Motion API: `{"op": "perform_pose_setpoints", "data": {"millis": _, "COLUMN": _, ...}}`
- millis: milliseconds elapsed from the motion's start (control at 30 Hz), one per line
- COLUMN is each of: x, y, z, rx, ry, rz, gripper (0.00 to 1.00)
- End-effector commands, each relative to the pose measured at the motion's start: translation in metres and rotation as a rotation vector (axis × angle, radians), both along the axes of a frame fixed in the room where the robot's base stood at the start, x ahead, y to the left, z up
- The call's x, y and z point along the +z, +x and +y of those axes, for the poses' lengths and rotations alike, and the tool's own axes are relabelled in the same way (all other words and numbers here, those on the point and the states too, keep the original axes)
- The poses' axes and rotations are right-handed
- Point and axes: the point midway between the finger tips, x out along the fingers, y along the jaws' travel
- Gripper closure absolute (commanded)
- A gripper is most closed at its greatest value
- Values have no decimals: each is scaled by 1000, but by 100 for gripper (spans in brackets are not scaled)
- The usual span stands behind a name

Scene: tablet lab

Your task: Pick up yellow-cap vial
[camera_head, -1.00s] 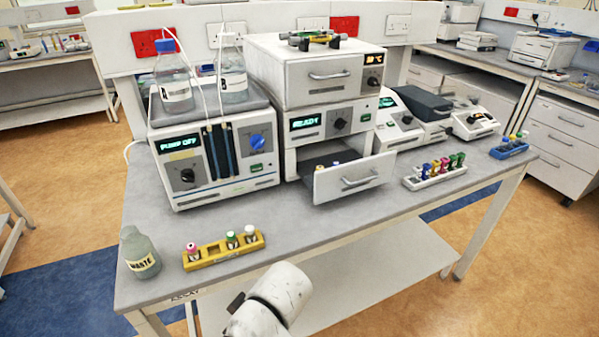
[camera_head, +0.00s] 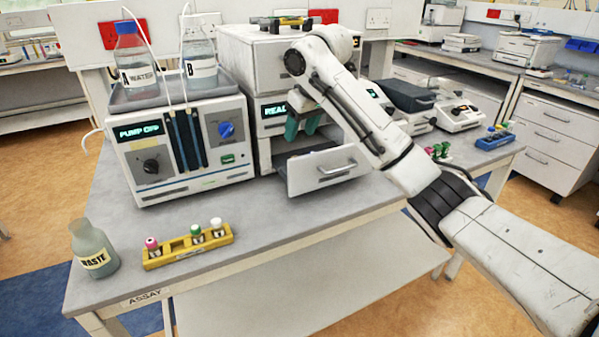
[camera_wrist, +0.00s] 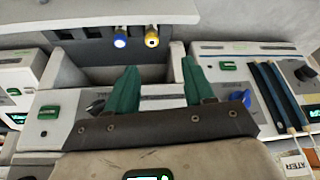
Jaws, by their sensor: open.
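The yellow-cap vial (camera_wrist: 152,38) stands in the open drawer (camera_head: 332,170), seen in the wrist view near the top middle. A blue-cap vial (camera_wrist: 120,40) stands just left of it. My gripper (camera_head: 300,134) is open and empty, with green fingers above the drawer's opening in the head view. In the wrist view my gripper (camera_wrist: 160,65) points toward the vials, with the yellow cap beyond the gap between the fingers and apart from them. In the head view the vials in the drawer cannot be made out.
The pump unit (camera_head: 180,150) stands left of the drawer unit, with two bottles on top. A yellow rack (camera_head: 190,248) with several vials and a waste bottle (camera_head: 92,245) stand at the front left. A blue rack (camera_head: 494,138) stands far right. The front middle of the bench is clear.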

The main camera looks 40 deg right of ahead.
Motion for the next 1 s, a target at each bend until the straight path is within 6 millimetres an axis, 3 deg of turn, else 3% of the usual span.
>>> {"op": "perform_pose_setpoints", "data": {"millis": 300, "x": -38, "y": 14, "z": -6, "rx": -9, "ry": 2, "rz": 5, "gripper": 47}}
{"op": "perform_pose_setpoints", "data": {"millis": 1000, "x": -98, "y": 36, "z": -14, "rx": -7, "ry": 0, "rz": 2, "gripper": 47}}
